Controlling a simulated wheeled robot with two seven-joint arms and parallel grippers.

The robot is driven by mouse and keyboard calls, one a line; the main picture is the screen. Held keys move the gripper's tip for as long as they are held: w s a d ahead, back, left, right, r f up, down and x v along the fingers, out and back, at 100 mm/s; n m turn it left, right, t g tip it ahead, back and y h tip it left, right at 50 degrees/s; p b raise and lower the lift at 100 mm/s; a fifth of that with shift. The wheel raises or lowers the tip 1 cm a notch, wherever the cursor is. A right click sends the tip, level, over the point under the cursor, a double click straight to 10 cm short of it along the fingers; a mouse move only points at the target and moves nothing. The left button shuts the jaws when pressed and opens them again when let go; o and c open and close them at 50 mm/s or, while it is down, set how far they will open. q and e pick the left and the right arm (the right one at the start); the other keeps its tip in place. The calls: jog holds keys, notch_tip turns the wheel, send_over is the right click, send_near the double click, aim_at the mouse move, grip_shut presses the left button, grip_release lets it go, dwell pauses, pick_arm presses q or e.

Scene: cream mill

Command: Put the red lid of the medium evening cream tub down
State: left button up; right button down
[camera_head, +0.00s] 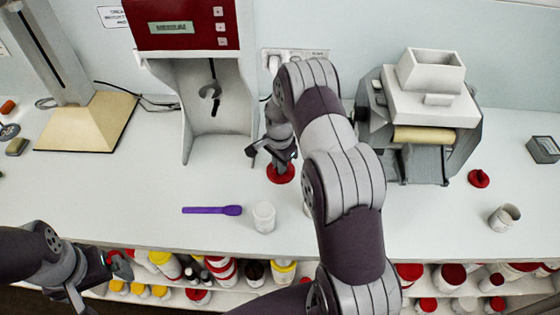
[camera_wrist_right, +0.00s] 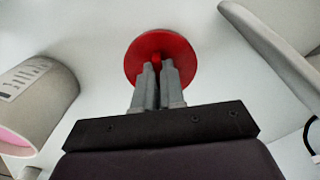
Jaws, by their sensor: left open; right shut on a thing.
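My right gripper (camera_head: 280,164) is shut on the knob of a red lid (camera_head: 281,176). The lid is round, knob up, and low over the counter. I cannot tell whether it touches the surface. In the right wrist view the fingers (camera_wrist_right: 157,78) close on the knob of the lid (camera_wrist_right: 137,58). A pale tub (camera_wrist_right: 40,95) with a label and pink inside stands apart from the lid there. I cannot tell which tub of the head view it is. My left gripper (camera_head: 119,265) is open at the lower left, by the counter's front edge.
A white jar (camera_head: 264,217) and a purple spatula (camera_head: 212,210) lie in front of the lid. A red-topped machine (camera_head: 215,105) stands behind left, a roller mill (camera_head: 430,105) right. Another red lid (camera_head: 479,178) and a small tub (camera_head: 504,217) are farther right. Shelves below hold several containers.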

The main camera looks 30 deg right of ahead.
jog(key=shift+w+a, duration=0.15)
jog(key=shift+w, duration=0.05)
jog(key=shift+a+f, duration=0.1)
jog(key=shift+f, duration=0.1)
jog(key=c, duration=1.3)
grip_release()
jog(key=shift+s+r, duration=0.1)
jog(key=shift+c, duration=0.2)
jog(key=shift+o, duration=0.6)
jog(key=shift+r, duration=0.2)
jog(key=shift+r+b, duration=0.3)
jog(key=shift+r, duration=0.05)
notch_tip(320, 180, up, 11)
jog(key=b, duration=0.3)
jog(key=s+a+n, duration=0.4)
jog(key=s+n, duration=0.1)
jog(key=s, duration=0.1)
jog(key=s+a+r+n+t, duration=0.1)
jog(key=s+a+n, duration=0.2)
jog(key=s+n, duration=0.2)
jog(key=s+a+r+n, duration=0.1)
jog(key=s+a+n, duration=0.3)
jog(key=s, duration=0.4)
jog(key=shift+s+a+n, duration=0.3)
jog(key=shift+s+n, duration=0.1)
jog(key=shift+n, duration=0.3)
